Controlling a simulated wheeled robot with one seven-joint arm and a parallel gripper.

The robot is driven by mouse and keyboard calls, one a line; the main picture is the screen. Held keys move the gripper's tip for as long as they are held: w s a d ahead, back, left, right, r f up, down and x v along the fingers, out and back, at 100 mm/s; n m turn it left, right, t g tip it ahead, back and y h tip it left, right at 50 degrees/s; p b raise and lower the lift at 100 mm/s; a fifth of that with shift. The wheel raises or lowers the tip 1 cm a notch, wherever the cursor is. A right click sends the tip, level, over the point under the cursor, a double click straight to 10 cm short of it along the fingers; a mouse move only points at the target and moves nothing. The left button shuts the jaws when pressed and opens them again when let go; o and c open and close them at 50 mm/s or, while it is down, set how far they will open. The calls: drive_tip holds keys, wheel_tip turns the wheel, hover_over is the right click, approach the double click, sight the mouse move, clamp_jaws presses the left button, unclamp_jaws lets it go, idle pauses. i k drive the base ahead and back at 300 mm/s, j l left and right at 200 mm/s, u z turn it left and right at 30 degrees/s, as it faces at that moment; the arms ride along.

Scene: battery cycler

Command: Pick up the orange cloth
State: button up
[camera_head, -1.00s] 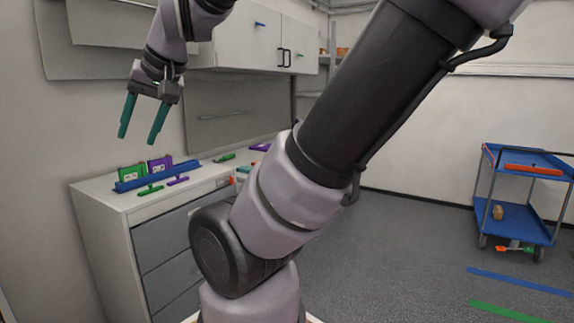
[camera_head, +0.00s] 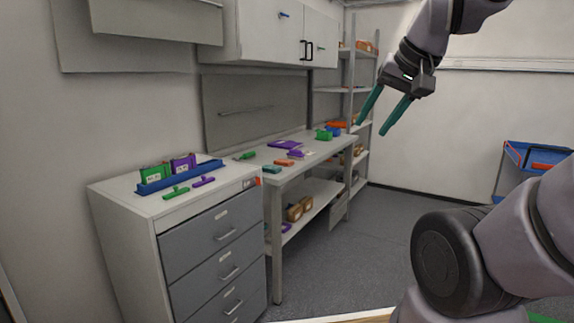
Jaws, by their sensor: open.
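A small flat orange piece (camera_head: 284,162) lies on the workbench top (camera_head: 318,152) beside a teal one (camera_head: 272,169); it may be the orange cloth, but it is too small to be sure. Another orange item (camera_head: 337,124) sits farther back, near the bench's far end. My gripper (camera_head: 372,128) hangs in the air at the upper right, its two teal fingers apart with nothing between them. In the picture it is right of the bench items and touches none of them.
A drawer cabinet (camera_head: 212,245) at left carries a blue rack (camera_head: 180,177) with green and purple cases. Shelves (camera_head: 342,90) stand behind the bench; a wall cabinet (camera_head: 272,38) hangs above. A blue cart (camera_head: 510,165) is at right. Floor (camera_head: 350,245) before the bench is clear.

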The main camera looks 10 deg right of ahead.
sight(282, 163)
drive_tip(key=u, duration=2.45)
drive_tip(key=z, duration=2.3)
drive_tip(key=i+z, duration=0.15)
drive_tip(key=i+l, duration=0.2)
drive_tip(key=i, duration=0.35)
drive_tip(key=i+l, duration=0.15)
drive_tip(key=i, duration=0.35)
drive_tip(key=i+l, duration=0.2)
drive_tip(key=i, duration=0.35)
drive_tip(key=i+l, duration=0.15)
drive_tip(key=i, duration=0.4)
drive_tip(key=i+l, duration=0.2)
drive_tip(key=i, duration=0.35)
